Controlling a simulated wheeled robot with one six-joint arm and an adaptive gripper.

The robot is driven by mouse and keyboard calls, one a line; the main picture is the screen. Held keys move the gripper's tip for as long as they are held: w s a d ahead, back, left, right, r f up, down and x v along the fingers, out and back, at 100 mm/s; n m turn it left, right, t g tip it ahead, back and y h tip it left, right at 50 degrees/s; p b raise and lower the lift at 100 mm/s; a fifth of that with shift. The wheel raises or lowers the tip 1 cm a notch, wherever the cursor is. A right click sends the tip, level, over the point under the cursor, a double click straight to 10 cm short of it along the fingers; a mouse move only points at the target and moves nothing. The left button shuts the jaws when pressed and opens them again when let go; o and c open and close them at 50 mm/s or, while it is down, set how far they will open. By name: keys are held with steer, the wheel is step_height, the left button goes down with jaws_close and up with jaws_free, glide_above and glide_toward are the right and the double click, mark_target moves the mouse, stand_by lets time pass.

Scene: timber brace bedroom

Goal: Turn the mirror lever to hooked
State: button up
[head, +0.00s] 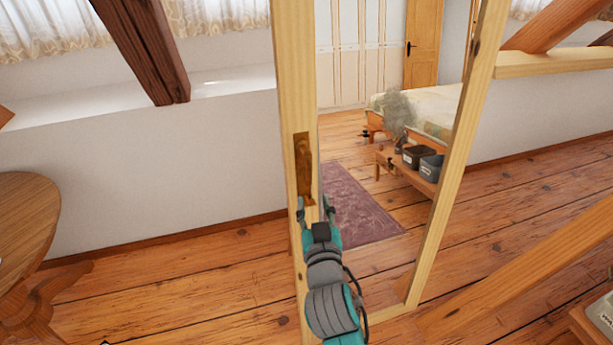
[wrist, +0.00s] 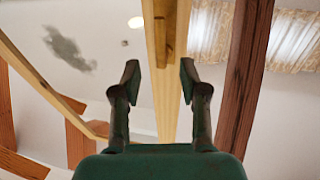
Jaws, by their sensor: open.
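The mirror (head: 390,150) is a tall pane in a pale wooden frame, and it reflects part of the room in the head view. The mirror lever (head: 303,168) is a darker brown wooden piece lying upright along the left frame post. In the wrist view the lever (wrist: 163,32) shows ahead, between the lines of the two fingers. My gripper (head: 314,212) is open just below the lever, its fingers on either side of the post. Whether a finger touches the post cannot be told.
A round wooden table (head: 28,215) stands at the left. A dark timber brace (head: 150,50) slants down at the upper left, and a lighter beam (head: 530,260) crosses the lower right. The plank floor (head: 180,280) left of the mirror is clear.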

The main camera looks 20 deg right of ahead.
mark_target(309, 177)
steer(key=w, duration=0.3)
steer(key=w+d, duration=0.1)
steer(key=w, duration=0.3)
steer(key=w+d, duration=0.1)
steer(key=w, duration=0.2)
steer(key=shift+w, duration=0.25)
jaws_close()
